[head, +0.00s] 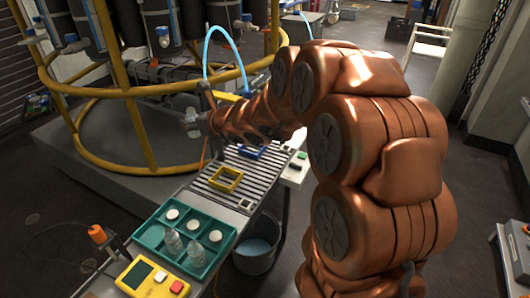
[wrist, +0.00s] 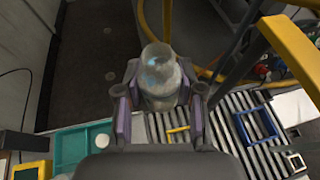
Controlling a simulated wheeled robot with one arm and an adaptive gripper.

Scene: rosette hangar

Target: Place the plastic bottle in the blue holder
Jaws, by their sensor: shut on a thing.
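My gripper (head: 193,122) is shut on a clear plastic bottle, held in the air above the slatted bench. In the wrist view the bottle (wrist: 160,76) stands out between the two fingers, its rounded end pointing away. In the head view the bottle is small and hard to make out at the gripper's tip. The blue holder (head: 241,152) is a square frame on the far part of the slats, partly hidden by my arm. In the wrist view the blue holder (wrist: 240,126) lies to the right of the gripper, apart from the bottle, and looks empty.
A yellow frame (head: 214,183) lies on the slats nearer than the blue one. A teal tray (head: 151,225) holds clear bottles and white discs. A yellow device (head: 128,284) sits at the near end. A yellow tubular cage (head: 118,86) stands close behind; a bucket (head: 268,266) is below.

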